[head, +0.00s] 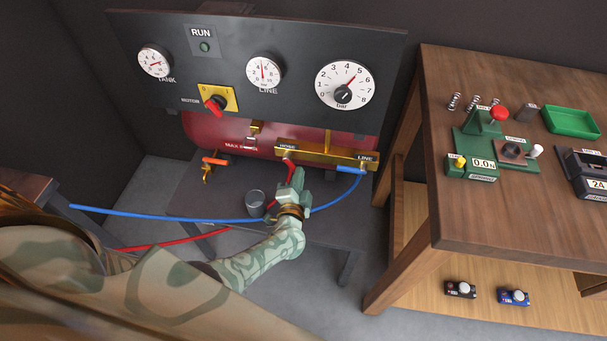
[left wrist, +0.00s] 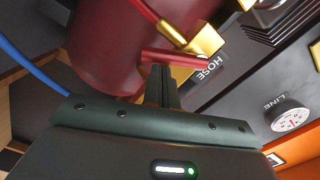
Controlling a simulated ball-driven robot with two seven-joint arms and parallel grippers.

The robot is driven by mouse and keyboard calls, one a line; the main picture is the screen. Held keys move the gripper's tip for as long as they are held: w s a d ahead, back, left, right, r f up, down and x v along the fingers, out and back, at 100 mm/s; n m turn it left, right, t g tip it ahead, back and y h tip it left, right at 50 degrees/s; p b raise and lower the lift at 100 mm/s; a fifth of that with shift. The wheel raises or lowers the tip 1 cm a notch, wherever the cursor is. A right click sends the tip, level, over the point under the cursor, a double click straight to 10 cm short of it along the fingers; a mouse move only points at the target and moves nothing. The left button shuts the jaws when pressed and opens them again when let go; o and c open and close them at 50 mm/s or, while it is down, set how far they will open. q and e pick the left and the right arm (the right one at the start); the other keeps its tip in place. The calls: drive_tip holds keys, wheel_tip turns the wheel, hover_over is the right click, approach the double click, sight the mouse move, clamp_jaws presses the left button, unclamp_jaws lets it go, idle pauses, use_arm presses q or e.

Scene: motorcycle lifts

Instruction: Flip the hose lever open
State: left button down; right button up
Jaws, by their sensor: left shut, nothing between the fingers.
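The hose lever (head: 289,164) is a red handle below the HOSE label, on the brass manifold (head: 325,154) in front of the dark red tank (head: 222,132). In the left wrist view the red lever (left wrist: 176,58) lies across the picture just beyond my fingertips, beside the HOSE label. My left gripper (head: 296,177) is shut with nothing between its fingers. Its closed fingers (left wrist: 160,72) are at the lever; I cannot tell whether they touch it. The gripper hides the lower part of the lever in the head view.
A blue LINE lever (head: 350,170) sits right of my left gripper. A blue hose (head: 160,215) runs behind my arm. A grey cup (head: 255,202) stands left of the gripper. The gauge panel (head: 225,70) rises above. A wooden workbench (head: 455,215) stands at the right.

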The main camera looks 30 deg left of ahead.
use_arm(q)
drive_tip(key=m, duration=0.1)
drive_tip(key=a+f+m, duration=0.1)
drive_tip(key=m, duration=0.3)
drive_tip(key=shift+s+a+f+b, duration=0.2)
drive_tip(key=shift+a+f+b, duration=0.05)
drive_tip(key=shift+a+b, duration=0.15)
use_arm(e)
drive_tip(key=shift+s+a+f, duration=0.15)
drive_tip(key=shift+a+f, duration=0.15)
drive_tip(key=shift+f, duration=0.1)
use_arm(q)
drive_tip(key=shift+m, duration=0.3)
use_arm(e)
drive_tip(key=shift+d, duration=0.1)
drive_tip(key=shift+d, duration=0.1)
